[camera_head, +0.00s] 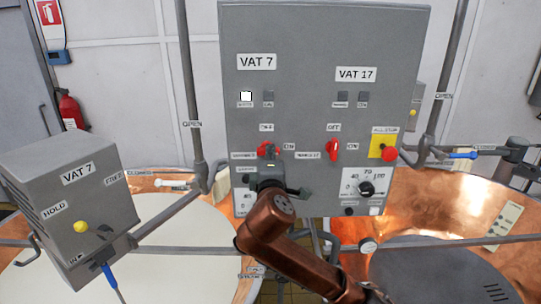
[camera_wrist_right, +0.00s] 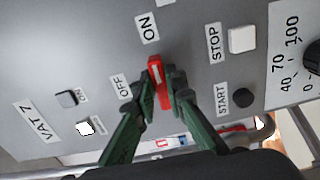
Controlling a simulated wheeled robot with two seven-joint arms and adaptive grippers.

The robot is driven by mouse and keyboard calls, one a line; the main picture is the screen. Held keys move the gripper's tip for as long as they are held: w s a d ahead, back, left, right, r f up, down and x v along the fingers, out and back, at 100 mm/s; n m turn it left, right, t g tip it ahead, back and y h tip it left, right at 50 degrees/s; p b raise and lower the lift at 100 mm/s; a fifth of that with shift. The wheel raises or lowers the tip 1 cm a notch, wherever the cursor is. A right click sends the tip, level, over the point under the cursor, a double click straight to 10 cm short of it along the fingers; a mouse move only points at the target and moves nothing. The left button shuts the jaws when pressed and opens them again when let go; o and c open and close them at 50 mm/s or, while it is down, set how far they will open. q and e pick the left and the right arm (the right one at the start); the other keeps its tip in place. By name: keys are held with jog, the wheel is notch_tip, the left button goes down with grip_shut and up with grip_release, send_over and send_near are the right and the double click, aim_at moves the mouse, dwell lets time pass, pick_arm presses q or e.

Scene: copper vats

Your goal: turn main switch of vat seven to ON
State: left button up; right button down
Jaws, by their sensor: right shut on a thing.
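The grey control panel (camera_head: 310,40) carries a VAT 7 column on its left. The red main switch of vat seven (camera_wrist_right: 158,84) sits between an OFF label (camera_wrist_right: 119,87) and an ON label (camera_wrist_right: 148,27). In the right wrist view its handle lies lengthwise in line with the ON label. My right gripper (camera_wrist_right: 161,92) is shut on this red handle, one green finger on each side. In the head view the right gripper (camera_head: 270,160) partly covers the switch (camera_head: 264,150). My left gripper is not in view.
A white lamp (camera_head: 246,96) is lit under VAT 7; the lamp beside it (camera_head: 268,96) is dark. VAT 17's red switch (camera_head: 333,149) stands upright towards OFF. A red stop button (camera_head: 390,154) is at the right. A VAT 7 box (camera_head: 70,200) and copper vats flank the panel.

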jog(key=shift+f, duration=0.1)
jog(key=c, duration=2)
grip_release()
jog(key=shift+o, duration=0.2)
jog(key=s, duration=1.2)
